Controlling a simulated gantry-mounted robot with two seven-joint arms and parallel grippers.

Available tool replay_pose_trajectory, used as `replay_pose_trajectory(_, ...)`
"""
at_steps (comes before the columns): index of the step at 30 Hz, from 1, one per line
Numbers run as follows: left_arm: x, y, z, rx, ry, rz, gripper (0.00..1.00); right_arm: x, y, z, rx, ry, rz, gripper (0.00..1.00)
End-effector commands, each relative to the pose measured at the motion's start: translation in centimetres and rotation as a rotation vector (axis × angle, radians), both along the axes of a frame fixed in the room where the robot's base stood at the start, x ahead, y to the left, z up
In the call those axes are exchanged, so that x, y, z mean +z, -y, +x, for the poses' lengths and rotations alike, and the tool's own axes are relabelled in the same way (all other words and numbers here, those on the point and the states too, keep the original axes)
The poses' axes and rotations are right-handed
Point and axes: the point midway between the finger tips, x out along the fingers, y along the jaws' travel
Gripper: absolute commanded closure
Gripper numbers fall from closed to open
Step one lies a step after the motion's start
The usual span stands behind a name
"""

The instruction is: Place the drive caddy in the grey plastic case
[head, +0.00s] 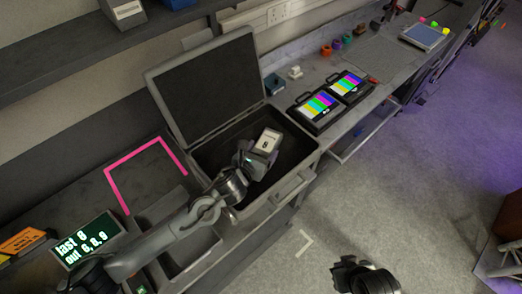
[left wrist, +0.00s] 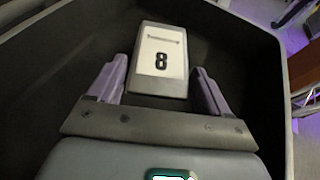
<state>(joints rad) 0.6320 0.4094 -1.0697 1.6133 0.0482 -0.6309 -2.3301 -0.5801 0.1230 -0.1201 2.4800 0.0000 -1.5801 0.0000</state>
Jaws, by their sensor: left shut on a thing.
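The drive caddy (head: 268,141) is a small grey block with a white label marked 8. My left gripper (head: 250,158) is shut on it and holds it within the outline of the open grey plastic case (head: 296,186). In the left wrist view the caddy (left wrist: 162,58) sits between the two fingers, with the dark case interior around it. I cannot tell whether the caddy touches the case floor. The case lid stands open at the back. My right gripper (head: 345,272) is over the floor at the bottom, apart from the case; its jaw state is unclear.
Two monitors with colour bars (head: 318,105) stand right of the case. A screen (head: 86,240) reading "last 8 out 6,8,9" and a pink outline (head: 121,159) are at the left. A shelf (head: 120,47) runs above. The floor at the right is largely clear.

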Motion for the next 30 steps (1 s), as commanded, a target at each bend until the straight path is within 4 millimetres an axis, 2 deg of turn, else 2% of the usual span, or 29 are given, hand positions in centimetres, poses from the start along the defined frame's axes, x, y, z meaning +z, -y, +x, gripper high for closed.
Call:
replay_pose_trajectory(10, -0.2, 0.1, 0.0, -0.001, 0.003, -0.003, 0.66, -0.4, -0.2, 0.0, -0.005, 0.001, 0.007, 1.00)
replay_pose_trajectory(11, -0.2, 0.0, 0.0, -0.001, 0.001, -0.001, 0.17, -0.3, -0.2, 0.0, -0.005, 0.000, 0.007, 1.00)
replay_pose_trajectory(14, -0.2, 0.0, 0.0, -0.001, 0.001, -0.001, 0.02, -0.2, -0.2, 0.0, -0.005, 0.000, 0.007, 1.00)
replay_pose_trajectory(25, 0.2, 0.0, -0.1, -0.001, 0.001, -0.001, 0.00, 0.1, -0.1, 0.0, -0.003, 0.000, 0.004, 1.00)
replay_pose_trajectory(30, 0.7, -0.8, -1.5, -0.001, 0.000, 0.000, 0.00, 0.0, 0.0, 0.0, 0.001, 0.001, -0.001, 1.00)
